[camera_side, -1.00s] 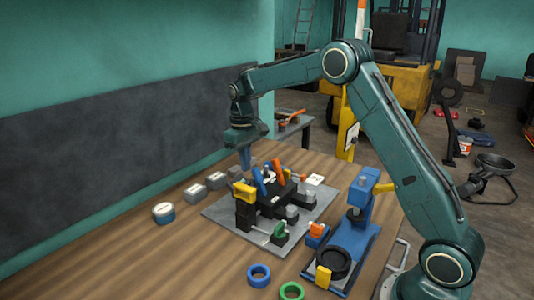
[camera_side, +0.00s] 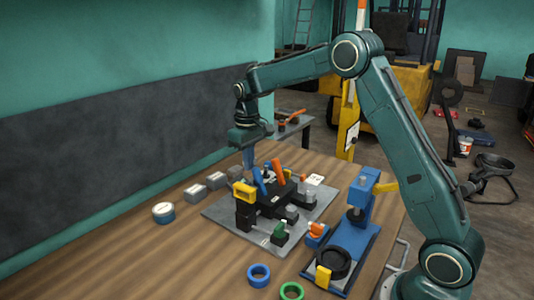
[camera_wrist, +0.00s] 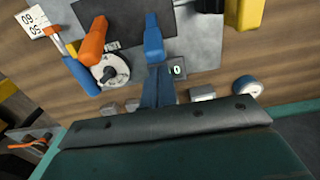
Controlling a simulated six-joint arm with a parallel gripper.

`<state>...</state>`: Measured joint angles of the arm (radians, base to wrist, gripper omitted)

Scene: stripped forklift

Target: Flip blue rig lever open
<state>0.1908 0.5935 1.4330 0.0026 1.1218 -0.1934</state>
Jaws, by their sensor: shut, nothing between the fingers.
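The blue lever (camera_side: 258,181) sticks up from the black rig (camera_side: 268,205) on a grey plate, beside an orange lever (camera_side: 279,175). It stands tilted. In the wrist view the blue lever (camera_wrist: 153,38) is at the upper middle, right of the orange lever (camera_wrist: 92,40). My gripper (camera_side: 250,163) points down with its fingers together and empty, just behind the blue lever's top. In the wrist view the gripper's fingers (camera_wrist: 156,80) overlap the lever's near end. I cannot tell whether they touch it.
A yellow block (camera_side: 244,191) sits at the rig's left. Grey blocks (camera_side: 216,180) and a round blue-and-white tin (camera_side: 163,212) lie left of it. A blue press-like stand (camera_side: 360,225) is at the right. Blue (camera_side: 259,275) and green rings (camera_side: 291,291) lie in front.

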